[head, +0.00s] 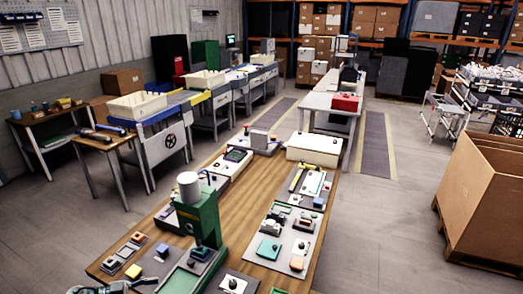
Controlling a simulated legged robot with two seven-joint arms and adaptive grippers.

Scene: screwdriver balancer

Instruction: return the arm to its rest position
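A grey-green mechanical piece (112,287) shows at the bottom left edge of the head view, partly cut off by the frame. It looks like part of my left gripper, low at the near left corner of the wooden workbench (262,180). I cannot make out its fingers or anything held in them. My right arm and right gripper do not show. A green press-like stand (205,218) with a white cylinder on top rises from the bench to the right of that piece. I cannot make out a hanging screwdriver.
Mats with small parts lie along the bench, including a teal block (268,250). A white box (314,150) stands at its far end. A large open cardboard box (485,200) stands on the right. A side table (100,139) is on the left. Grey floor (385,235) is clear right of the bench.

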